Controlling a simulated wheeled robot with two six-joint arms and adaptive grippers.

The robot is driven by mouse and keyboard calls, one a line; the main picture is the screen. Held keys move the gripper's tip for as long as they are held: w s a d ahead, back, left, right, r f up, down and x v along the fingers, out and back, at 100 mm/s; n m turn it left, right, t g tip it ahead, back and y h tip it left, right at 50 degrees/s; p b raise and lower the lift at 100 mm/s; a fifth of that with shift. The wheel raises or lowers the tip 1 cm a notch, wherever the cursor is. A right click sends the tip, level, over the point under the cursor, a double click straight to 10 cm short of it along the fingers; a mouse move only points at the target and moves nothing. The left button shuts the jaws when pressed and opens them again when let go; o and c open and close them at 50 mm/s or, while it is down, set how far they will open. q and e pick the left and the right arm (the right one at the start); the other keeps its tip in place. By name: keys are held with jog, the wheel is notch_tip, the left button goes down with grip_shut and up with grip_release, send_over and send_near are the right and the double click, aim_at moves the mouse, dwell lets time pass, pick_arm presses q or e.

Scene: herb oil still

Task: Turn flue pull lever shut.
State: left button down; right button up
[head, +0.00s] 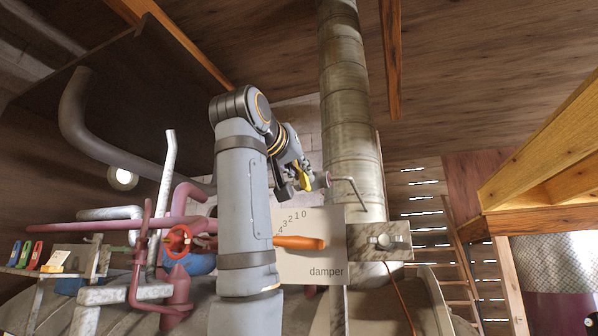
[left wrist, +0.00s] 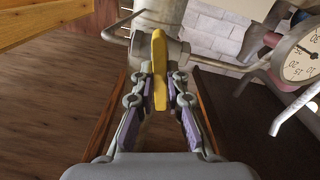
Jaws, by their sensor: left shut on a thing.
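My left gripper (head: 300,184) is beside the metal flue pipe (head: 346,110), high in the middle of the head view. It is shut on a yellow lever handle (head: 306,172), which I take to be the flue pull lever. In the left wrist view the yellow handle (left wrist: 159,62) stands upright between the fingers (left wrist: 160,88). A thin bent metal rod (head: 347,180) runs beside the handle toward the pipe. The lever's pivot is partly hidden by the gripper. My right gripper is not in view.
A pale damper plate (head: 327,262) with numbers and an orange handle (head: 300,242) sits below my gripper. My left arm hides part of it. Pink pipes and a red valve wheel (head: 178,241) are at left. A wooden beam structure (head: 545,150) is at right. A round gauge (left wrist: 303,60) is close by.

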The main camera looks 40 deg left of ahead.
pick_arm(q)
jog(key=shift+w+f+m, duration=0.1)
jog(key=shift+f+m, duration=0.1)
jog(key=shift+m, duration=1.3)
jog(key=c, duration=1.4)
grip_release()
jog(key=shift+r, duration=0.1)
jog(key=shift+s+r, duration=0.1)
jog(key=shift+s, duration=0.1)
jog(key=v, duration=1.2)
jog(key=shift+w, duration=0.15)
